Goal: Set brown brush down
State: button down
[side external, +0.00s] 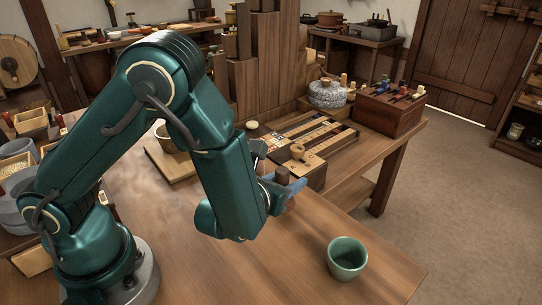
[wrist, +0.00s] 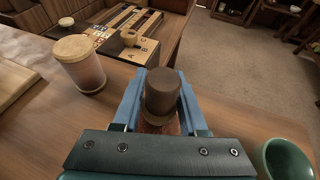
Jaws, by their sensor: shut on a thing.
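My gripper (side external: 284,187) is over the wooden table, near the board's front end. In the wrist view its blue fingers (wrist: 162,100) stand on either side of the brown brush (wrist: 162,92) and are shut on it. The brush shows a dark, round, upright top, with a reddish-brown part below. In the side view only a little of it shows at the fingers. Its lower end is largely hidden, and I cannot tell whether it touches the table (side external: 255,270).
A green cup (side external: 347,258) stands to the right, near the table's edge; it also shows in the wrist view (wrist: 288,160). A lidded jar (wrist: 77,65) stands left of my gripper. A long game board (side external: 318,132) lies behind. Bare table lies between gripper and cup.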

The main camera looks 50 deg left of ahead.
jog(key=shift+f, duration=1.85)
jog(key=shift+f, duration=0.15)
jog(key=shift+c, duration=2.2)
grip_release()
jog(key=shift+r, duration=0.2)
jog(key=v, duration=0.7)
jog(key=shift+s, duration=0.3)
jog(key=shift+r, duration=0.1)
